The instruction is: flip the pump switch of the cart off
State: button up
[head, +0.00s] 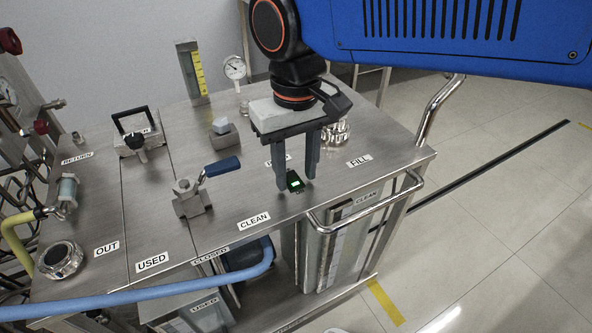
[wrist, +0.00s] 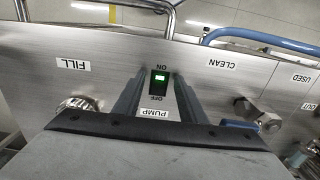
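The pump switch (head: 294,181) is a small black rocker with a lit green window, set in the cart's steel top (head: 235,185). In the wrist view the switch (wrist: 159,80) shows upside-down words, ON above it and OFF below, with the PUMP label (wrist: 155,114) beyond OFF. The green window is on the ON side. My gripper (head: 296,177) is open and empty, pointing down over the switch. In the wrist view its fingers (wrist: 160,76) stand apart on either side of the switch. Whether they touch the panel I cannot tell.
A blue-handled valve (head: 196,190) stands left of my gripper. A knurled metal cap (head: 336,131) sits behind it, near the FILL label (head: 359,160). A rail (head: 365,205) runs along the front edge. A gauge (head: 234,69) stands at the back.

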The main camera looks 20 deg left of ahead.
jog(key=shift+f, duration=0.3)
jog(key=shift+c, duration=0.7)
grip_shut()
jog(key=shift+w+a+r+g+h, duration=0.1)
jog(key=shift+w+a+g+h, duration=0.05)
jog(key=shift+g+h, duration=0.4)
jog(key=shift+w+a+r+g+h, duration=0.15)
jog(key=shift+g+h, duration=0.2)
jog(key=shift+h, duration=0.3)
jog(key=shift+f, duration=0.1)
jog(key=shift+o, duration=0.7)
grip_release()
jog(key=v, duration=1.7)
